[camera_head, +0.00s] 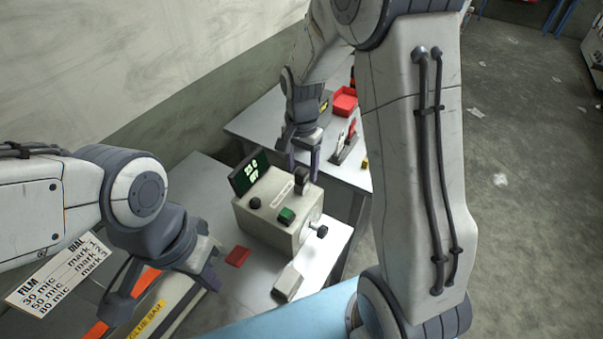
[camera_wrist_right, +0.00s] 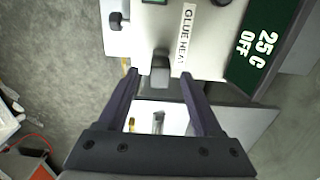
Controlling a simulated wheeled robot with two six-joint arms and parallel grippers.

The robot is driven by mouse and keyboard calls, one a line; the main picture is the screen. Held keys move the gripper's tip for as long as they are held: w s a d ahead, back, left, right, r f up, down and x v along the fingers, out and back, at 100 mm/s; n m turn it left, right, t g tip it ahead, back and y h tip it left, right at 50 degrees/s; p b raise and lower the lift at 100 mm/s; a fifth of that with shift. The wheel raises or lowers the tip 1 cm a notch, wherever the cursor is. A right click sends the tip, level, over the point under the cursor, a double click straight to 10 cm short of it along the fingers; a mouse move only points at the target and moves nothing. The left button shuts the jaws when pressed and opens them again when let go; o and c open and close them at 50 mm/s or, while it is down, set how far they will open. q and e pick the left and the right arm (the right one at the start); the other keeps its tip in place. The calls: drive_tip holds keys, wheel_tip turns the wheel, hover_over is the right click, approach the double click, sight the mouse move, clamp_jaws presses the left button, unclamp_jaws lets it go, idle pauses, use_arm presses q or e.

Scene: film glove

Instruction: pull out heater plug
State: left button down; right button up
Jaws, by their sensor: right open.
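The glue heater is a pale box (camera_head: 262,222) on the near table, with a green display (camera_head: 249,172) reading 25 C OFF in the right wrist view (camera_wrist_right: 262,45). A dark plug (camera_head: 301,178) stands at its back edge; it shows as a grey block (camera_wrist_right: 160,72) in the right wrist view. My right gripper (camera_head: 302,165) is open at the plug. In the wrist view its fingertips (camera_wrist_right: 160,80) lie on either side of the plug, with gaps. My left gripper (camera_head: 165,285) is open above the glue bar (camera_head: 160,315), away from the heater.
A black knob (camera_head: 322,231) sticks out of the heater's right side. A red piece (camera_head: 237,256) and a pale block (camera_head: 288,280) lie on the near table. The back table holds a red tray (camera_head: 344,101). A film and dial card (camera_head: 62,272) is at left.

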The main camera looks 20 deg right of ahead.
sight(302, 180)
drive_tip(key=shift+f+p, duration=0.4)
drive_tip(key=shift+f, duration=2.05)
clamp_jaws()
unclamp_jaws()
drive_tip(key=shift+r, duration=0.15)
